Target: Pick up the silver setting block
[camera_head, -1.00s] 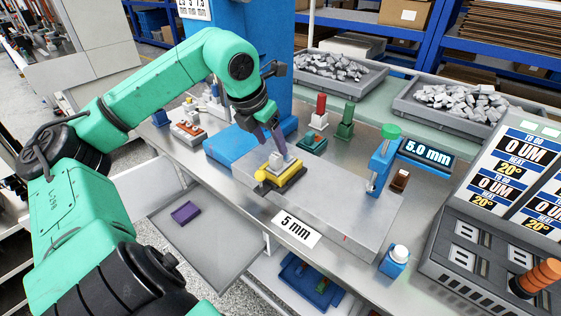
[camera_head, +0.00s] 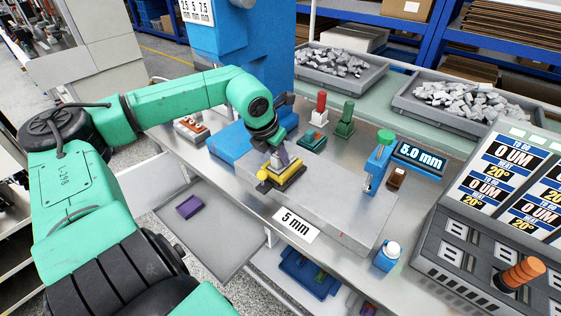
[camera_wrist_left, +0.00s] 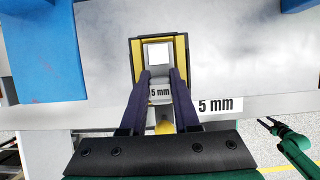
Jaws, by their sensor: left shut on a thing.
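The silver setting block (camera_wrist_left: 159,54) has a pale square top and a "5 mm" label showing between my fingers in the left wrist view. It sits at the yellow-and-black holder (camera_wrist_left: 137,62), which also shows in the head view (camera_head: 290,178). My left gripper (camera_wrist_left: 160,76) is shut on the block, with one purple finger on each side. In the head view my left gripper (camera_head: 281,156) is low over the holder and hides much of the block. My right gripper (camera_wrist_left: 268,124) shows small at the right of the left wrist view, empty, its fingers apart.
The holder rests on a grey plate (camera_head: 340,215) with a "5 mm" sign (camera_head: 297,224) at its front. A blue post (camera_head: 376,165) stands to the right, and red and green handled pieces (camera_head: 319,108) stand behind. A purple piece (camera_head: 189,206) lies in the lower tray.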

